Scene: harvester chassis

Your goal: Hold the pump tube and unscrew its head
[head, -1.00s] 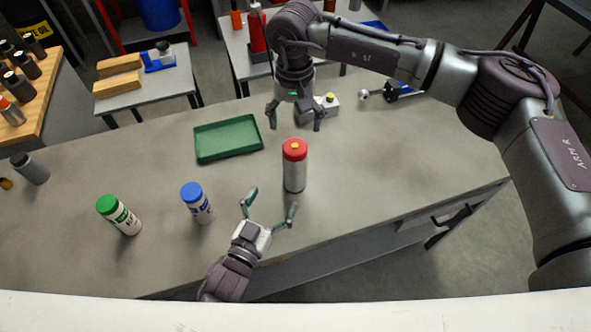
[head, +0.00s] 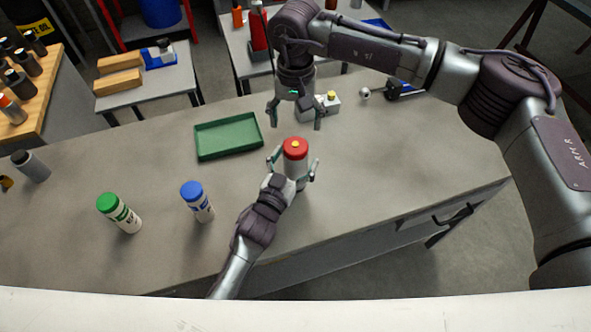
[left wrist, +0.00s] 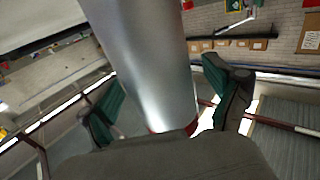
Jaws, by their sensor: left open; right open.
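The pump tube is a silver cylinder (head: 293,170) standing upright on the bench, with a red head (head: 295,148) that has a yellow centre. My left gripper (head: 292,168) is open, with one finger on each side of the tube. In the left wrist view the silver tube (left wrist: 150,65) fills the middle between the green fingers (left wrist: 165,105); I cannot tell whether they touch it. My right gripper (head: 295,118) is open and empty, pointing down, behind and above the red head in the head view.
A green tray (head: 228,137) lies left of the tube. A blue-capped bottle (head: 197,202) and a green-capped bottle (head: 120,212) stand at the front left. A small device with a yellow button (head: 328,102) is near my right gripper.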

